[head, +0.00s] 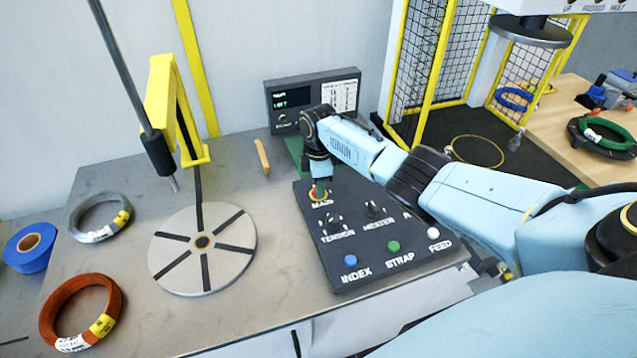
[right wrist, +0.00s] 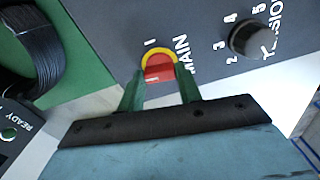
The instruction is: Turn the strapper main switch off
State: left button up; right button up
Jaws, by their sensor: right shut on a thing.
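The main switch (right wrist: 159,60) is a red knob in a yellow ring, with "MAIN" printed beside it in the right wrist view. It sits at the upper left of the dark control panel (head: 348,262) in the head view. My right gripper (right wrist: 160,92) points down at the switch, its green fingers on either side of the red knob and shut on it. In the head view the right gripper (head: 319,184) hides most of the switch, leaving part of the yellow ring showing. My left gripper is not in view.
The tension knob (head: 332,223) and heater knob (head: 374,208) are close to the switch. Blue, green and white buttons line the panel's front. A display box (head: 313,100) stands behind. A round turntable (head: 170,262) and several coils lie to the left.

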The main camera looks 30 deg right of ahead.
jog(key=shift+n, duration=0.9)
jog(key=o, duration=1)
notch_tip(320, 180, up, 14)
jog(key=shift+f+p, duration=0.25)
jog(key=shift+p, duration=0.25)
jog(key=shift+f, duration=0.1)
